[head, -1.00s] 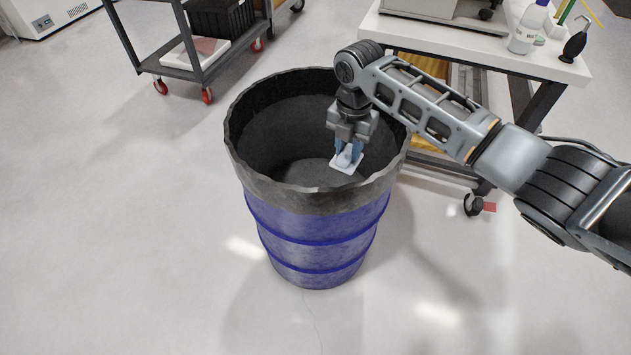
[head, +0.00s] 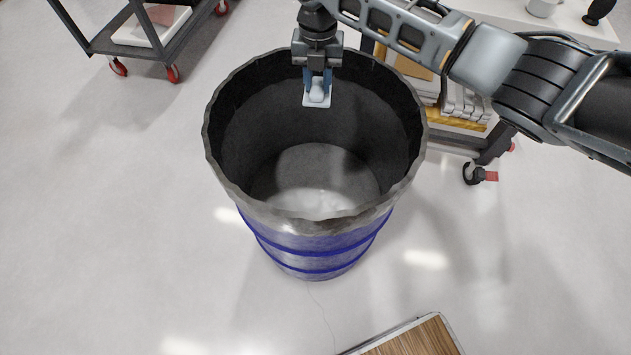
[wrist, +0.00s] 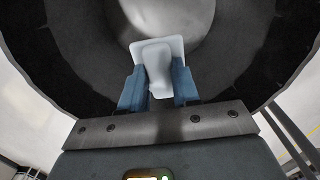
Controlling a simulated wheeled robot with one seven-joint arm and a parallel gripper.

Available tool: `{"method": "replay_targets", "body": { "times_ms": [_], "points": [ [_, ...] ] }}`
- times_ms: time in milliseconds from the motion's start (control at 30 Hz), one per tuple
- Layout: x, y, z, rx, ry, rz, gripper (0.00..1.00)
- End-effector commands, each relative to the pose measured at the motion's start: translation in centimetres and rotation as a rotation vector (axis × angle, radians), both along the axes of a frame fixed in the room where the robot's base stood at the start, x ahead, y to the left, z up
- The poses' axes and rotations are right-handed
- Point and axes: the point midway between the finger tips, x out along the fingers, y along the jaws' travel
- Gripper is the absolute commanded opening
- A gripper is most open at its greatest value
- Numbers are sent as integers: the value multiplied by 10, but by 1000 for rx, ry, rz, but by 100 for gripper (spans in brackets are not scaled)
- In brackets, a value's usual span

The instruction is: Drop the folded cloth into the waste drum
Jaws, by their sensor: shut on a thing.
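The waste drum (head: 322,271) is blue below with a dark, jagged open rim, and stands upright on the floor. Its inside is dark and its pale bottom shows no objects. My gripper (head: 317,92) is over the drum's opening, toward the far side. It is shut on the folded cloth (head: 316,101), a small pale piece hanging below the fingers. In the wrist view the cloth (wrist: 158,60) sits between the two blue fingers (wrist: 159,88), with the drum's dark inner wall and round bottom beyond it.
A grey cart (head: 150,45) with red casters stands at the upper left. A white-topped workbench (head: 520,20) on casters stands at the right behind my arm. A wooden-topped piece (head: 410,340) shows at the bottom edge. The floor left of the drum is clear.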

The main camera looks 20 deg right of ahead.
Motion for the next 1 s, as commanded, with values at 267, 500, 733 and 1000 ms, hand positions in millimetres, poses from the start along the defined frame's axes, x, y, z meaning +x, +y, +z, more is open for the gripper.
{"method": "replay_targets", "body": {
  "times_ms": [267, 500, 733, 1000],
  "points": [
    [0, -1, -36, -1, 0, -2, 2],
    [0, -1, -48, -1, 0, -2, 2],
    [0, -1, -47, 0, 0, -2, 2],
    [0, 0, -47, 0, 0, -2, 57]
  ]
}}
